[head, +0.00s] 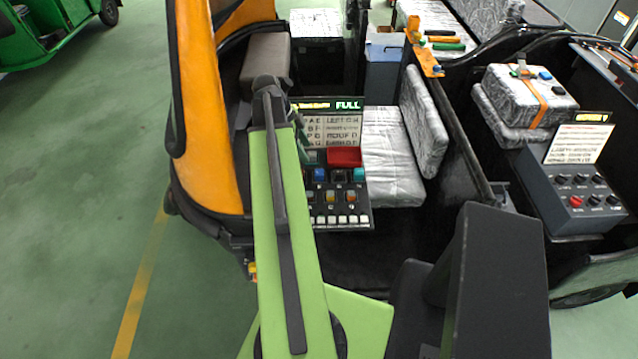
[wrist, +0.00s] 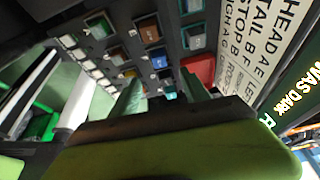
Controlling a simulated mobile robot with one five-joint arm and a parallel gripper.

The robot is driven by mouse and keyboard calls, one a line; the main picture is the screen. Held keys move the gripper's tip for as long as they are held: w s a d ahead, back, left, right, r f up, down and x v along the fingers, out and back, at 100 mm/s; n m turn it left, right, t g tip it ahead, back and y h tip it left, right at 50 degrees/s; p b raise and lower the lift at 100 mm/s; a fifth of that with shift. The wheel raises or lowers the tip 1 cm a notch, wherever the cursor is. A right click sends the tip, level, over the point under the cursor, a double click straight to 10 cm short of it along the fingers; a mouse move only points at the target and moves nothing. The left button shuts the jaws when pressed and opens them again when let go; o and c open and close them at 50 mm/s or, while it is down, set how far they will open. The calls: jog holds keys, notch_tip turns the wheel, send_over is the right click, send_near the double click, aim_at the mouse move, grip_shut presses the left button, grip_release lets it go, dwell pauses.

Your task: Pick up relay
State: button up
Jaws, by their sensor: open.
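A dark panel (head: 322,222) in the orange-trimmed rickshaw holds several small coloured blocks, likely the relays. In the head view I see a blue block (head: 320,175), a teal block (head: 359,174) and an orange block (head: 330,196). Which one the task means, I cannot tell. The wrist view shows a brown block (wrist: 148,28), a green block (wrist: 98,24) and a blue block (wrist: 160,62) close ahead. My gripper (wrist: 162,88) is open, its fingers pointing at the panel, with a teal block (wrist: 170,92) seen between them. Contact cannot be told. My arm hides the panel's left part.
A red tray (head: 343,157) sits on the panel below a label board (head: 345,130) and a lit "FULL" display (head: 348,104). White switches (head: 340,219) line the lower edge. A grey seat (head: 388,165) is to the right; green floor (head: 80,200) is free at left.

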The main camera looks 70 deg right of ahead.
jog(key=b, duration=0.4)
send_over(318, 172)
jog(key=w, duration=0.2)
jog(key=f, duration=0.5)
jog(key=shift+w+a+f, duration=0.15)
jog(key=shift+a+f, duration=0.15)
jog(key=shift+f, duration=0.05)
jog(key=shift+r, duration=0.1)
jog(key=b+x, duration=0.5)
jog(key=shift+f, duration=0.25)
jog(key=shift+r, duration=0.2)
grip_shut()
